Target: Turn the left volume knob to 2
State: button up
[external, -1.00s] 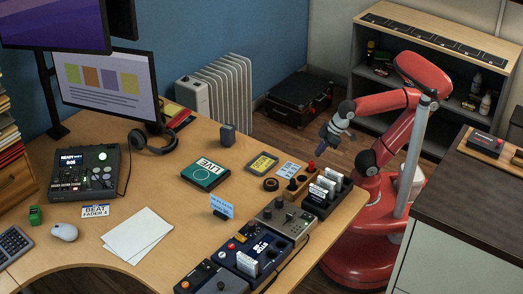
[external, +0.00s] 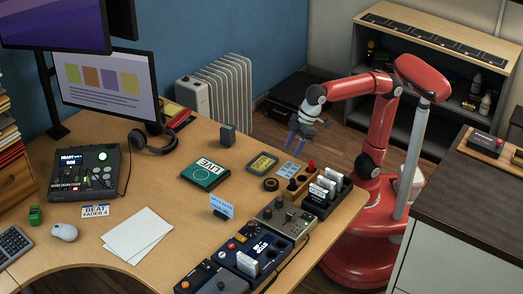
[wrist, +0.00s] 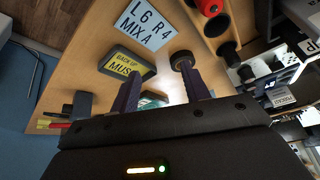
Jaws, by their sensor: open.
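A grey box with small knobs (external: 284,216) stands near the desk's front right edge in the external view. Its knobs are too small to tell left from right or to read a setting, and I cannot tell if the left volume knob is among them. My gripper (external: 295,146) is open and empty, pointing down above the far desk edge, well apart from that box. In the wrist view my two dark fingers (wrist: 162,95) stand spread apart with nothing gripped. A white card reading "L 6 R 4 MIX A" (wrist: 148,24) lies on the desk.
A dark rack of white cards (external: 327,196) and a blue pedal box (external: 252,249) crowd the right edge. The desk's middle is clearer.

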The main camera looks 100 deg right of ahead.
jog(key=w+a+r+n, duration=0.25)
jog(key=w+a, duration=0.25)
jog(key=a, duration=0.5)
jog(key=g+b, duration=0.1)
send_near(280, 199)
jog(key=f, duration=0.1)
jog(key=shift+n+y, duration=0.3)
jog(key=shift+n, duration=0.15)
jog(key=x, duration=0.4)
jog(key=b+x, duration=0.1)
jog(key=x, duration=0.2)
jog(key=shift+w+d+f, duration=0.1)
jog(key=shift+w+f, duration=0.15)
jog(key=shift+f, duration=0.15)
jog(key=c, duration=1)
